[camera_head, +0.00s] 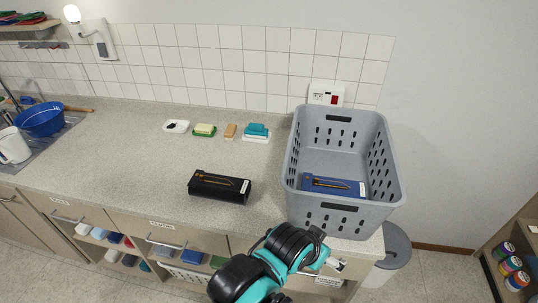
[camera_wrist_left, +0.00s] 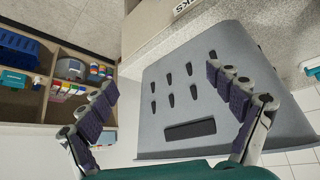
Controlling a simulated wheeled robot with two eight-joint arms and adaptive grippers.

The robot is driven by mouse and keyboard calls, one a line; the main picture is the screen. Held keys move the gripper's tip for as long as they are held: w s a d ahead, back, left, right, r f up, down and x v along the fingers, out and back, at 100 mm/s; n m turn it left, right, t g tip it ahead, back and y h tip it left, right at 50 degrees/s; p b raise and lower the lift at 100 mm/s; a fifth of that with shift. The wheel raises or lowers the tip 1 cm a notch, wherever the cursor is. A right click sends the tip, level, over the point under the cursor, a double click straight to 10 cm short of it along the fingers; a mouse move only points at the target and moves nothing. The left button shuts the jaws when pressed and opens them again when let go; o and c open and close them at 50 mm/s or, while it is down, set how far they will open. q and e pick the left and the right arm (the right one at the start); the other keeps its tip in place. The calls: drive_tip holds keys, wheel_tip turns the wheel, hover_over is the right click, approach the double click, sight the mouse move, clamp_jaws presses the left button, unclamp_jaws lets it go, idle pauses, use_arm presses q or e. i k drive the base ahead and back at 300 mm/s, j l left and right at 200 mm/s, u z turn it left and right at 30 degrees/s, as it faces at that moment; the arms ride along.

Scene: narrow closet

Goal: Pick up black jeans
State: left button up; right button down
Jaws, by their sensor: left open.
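The folded black jeans (camera_head: 219,187), with a gold-coloured strip and a small white tag on top, lie flat on the counter left of the grey basket (camera_head: 391,160). Folded blue jeans (camera_head: 335,187) with a similar strip lie inside the basket. My left gripper (camera_wrist_left: 162,80) is open and empty in the left wrist view, its fingers spread in front of the slotted wall of the basket (camera_wrist_left: 218,97). In the head view my left arm reaches to the basket's front side, right of the black jeans; its fingers are mostly hidden there. My right gripper is not in view.
Soap dishes (camera_head: 204,130) and a teal brush (camera_head: 256,131) stand along the back of the counter (camera_head: 120,160). A blue bowl (camera_head: 40,118) and a white jug (camera_head: 13,146) are at the sink. A grey bin (camera_head: 394,255) stands right of the counter.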

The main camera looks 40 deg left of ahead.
sight(214, 187)
drive_tip(key=u, duration=1.95)
drive_tip(key=i+j+z, duration=0.1)
drive_tip(key=z, duration=0.4)
drive_tip(key=i+j+z, duration=0.2)
drive_tip(key=z, duration=0.3)
drive_tip(key=i+j+z, duration=0.2)
drive_tip(key=z, duration=0.3)
